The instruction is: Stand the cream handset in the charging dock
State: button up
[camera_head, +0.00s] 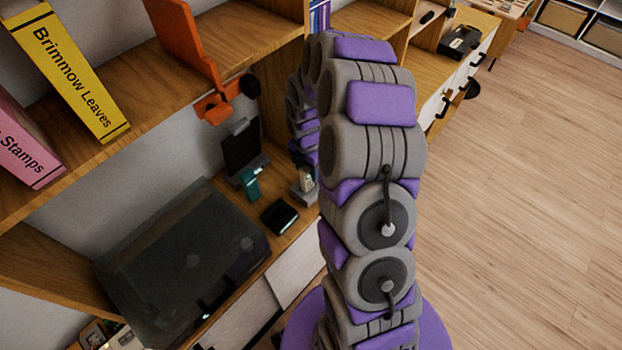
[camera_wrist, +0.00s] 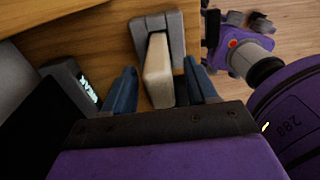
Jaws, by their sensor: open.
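The cream handset (camera_wrist: 158,72) stands in the grey charging dock (camera_wrist: 176,35) in the wrist view, its lower end between the dock's walls. How fully it is seated I cannot tell. My gripper (camera_wrist: 160,86) is open, with one blue finger on each side of the handset; gaps show between the fingers and the handset. In the head view the handset (camera_head: 306,179) and dock (camera_head: 304,198) show small beside my arm, on the wooden shelf top. My arm hides most of the gripper there.
A black box (camera_head: 280,217) lies close left of the dock. Further left are a dark tablet (camera_head: 241,147) on a stand, a teal object (camera_head: 250,184) and a record player with a dark lid (camera_head: 180,265). An orange bracket (camera_head: 187,50) and books (camera_head: 70,75) are above. Wooden floor is clear at right.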

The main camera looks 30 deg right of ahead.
jog(key=shift+a+f, duration=0.2)
jog(key=shift+a, duration=0.45)
jog(key=shift+a+f, duration=0.2)
jog(key=shift+a, duration=0.4)
jog(key=d, duration=0.3)
jog(key=shift+d+f, duration=0.15)
jog(key=shift+d, duration=0.25)
jog(key=c, duration=0.4)
jog(key=shift+d, duration=0.3)
jog(key=shift+c, duration=1.2)
jog(key=a, duration=0.3)
jog(key=shift+a, duration=0.2)
grip_shut()
jog(key=shift+d, duration=0.85)
jog(key=shift+r, duration=0.5)
jog(key=r, duration=0.1)
jog(key=r+p, duration=0.1)
jog(key=r, duration=0.1)
jog(key=shift+a+r, duration=0.1)
jog(key=shift+a, duration=0.2)
jog(key=s+r+p, duration=0.1)
jog(key=s, duration=1.5)
jog(key=shift+d+p, duration=0.35)
jog(key=shift+d, duration=0.05)
